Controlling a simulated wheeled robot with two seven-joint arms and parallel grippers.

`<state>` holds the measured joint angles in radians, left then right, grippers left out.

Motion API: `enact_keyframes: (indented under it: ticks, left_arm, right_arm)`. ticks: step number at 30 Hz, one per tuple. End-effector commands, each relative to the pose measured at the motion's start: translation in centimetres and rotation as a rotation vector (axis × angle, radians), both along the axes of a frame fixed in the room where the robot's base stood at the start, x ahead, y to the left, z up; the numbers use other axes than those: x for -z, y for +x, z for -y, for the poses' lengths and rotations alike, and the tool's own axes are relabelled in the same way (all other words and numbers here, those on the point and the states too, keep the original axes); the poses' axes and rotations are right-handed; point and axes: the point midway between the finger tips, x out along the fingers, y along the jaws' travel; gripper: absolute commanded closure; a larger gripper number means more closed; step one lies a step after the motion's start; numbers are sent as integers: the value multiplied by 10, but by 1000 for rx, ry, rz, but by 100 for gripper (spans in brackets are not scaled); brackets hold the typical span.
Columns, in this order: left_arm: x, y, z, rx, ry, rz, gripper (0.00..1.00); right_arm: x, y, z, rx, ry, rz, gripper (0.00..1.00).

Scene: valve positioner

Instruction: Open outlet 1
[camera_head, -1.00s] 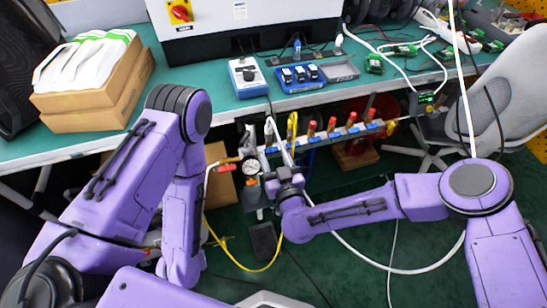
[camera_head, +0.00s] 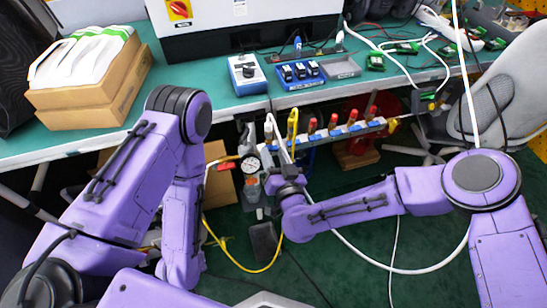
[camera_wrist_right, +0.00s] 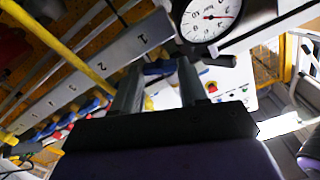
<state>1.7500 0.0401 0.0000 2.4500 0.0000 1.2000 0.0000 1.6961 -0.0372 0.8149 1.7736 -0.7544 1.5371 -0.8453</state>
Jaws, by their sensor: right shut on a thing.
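The outlet manifold is a pale bar (camera_head: 335,134) below the bench edge, with red-topped fittings and blue parts along it. In the right wrist view its face (camera_wrist_right: 120,52) carries numbers, with 1 nearest the pressure gauge (camera_wrist_right: 208,17) and 2 beside it. My right gripper (camera_wrist_right: 160,70) is shut on a blue valve handle (camera_wrist_right: 157,67) by number 1. The handle lies between the fingers and is partly hidden by them. In the head view my right gripper (camera_head: 284,170) is at the manifold's left end. My left gripper is out of sight; only its arm shows.
The gauge (camera_head: 251,165) is just left of my right gripper. A yellow hose (camera_head: 246,268) and white cables hang around the work area. The green bench (camera_head: 205,94) overhangs behind, with a blue tray (camera_head: 297,84) on it. A chair (camera_head: 507,100) stands at right.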

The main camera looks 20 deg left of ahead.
Motion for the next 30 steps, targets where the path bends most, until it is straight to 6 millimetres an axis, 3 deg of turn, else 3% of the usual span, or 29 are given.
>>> enact_keyframes:
  ticks: [30]
  left_arm:
    - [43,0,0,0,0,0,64]
  right_arm:
    - [5,-2,0,-1,780,-536,88]
